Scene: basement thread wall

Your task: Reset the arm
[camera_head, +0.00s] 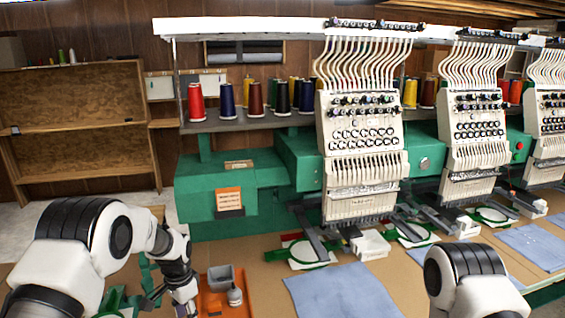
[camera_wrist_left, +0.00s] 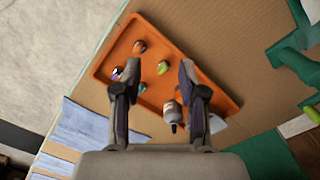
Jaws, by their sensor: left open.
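My left arm comes in from the left in the head view. Its gripper (camera_head: 182,292) points down beside an orange tray (camera_head: 211,309) on the brown worktop. In the left wrist view the gripper (camera_wrist_left: 158,74) is open, with its two dark fingers apart and nothing held between them. The tray (camera_wrist_left: 108,48) lies below, with several small round items in it, including a green one (camera_wrist_left: 163,67) and a reddish one (camera_wrist_left: 139,46). A grey bottle (camera_wrist_left: 172,113) shows near the right finger. Part of my right arm shows at the lower right of the head view; its gripper is out of frame.
A grey bin (camera_head: 222,278) and the bottle (camera_head: 235,296) sit at the tray. Blue cloths (camera_head: 340,292) lie on the worktop. A green embroidery machine with white heads (camera_head: 360,135) and thread cones (camera_head: 196,103) stands behind. Wooden shelving (camera_head: 80,120) is at the left.

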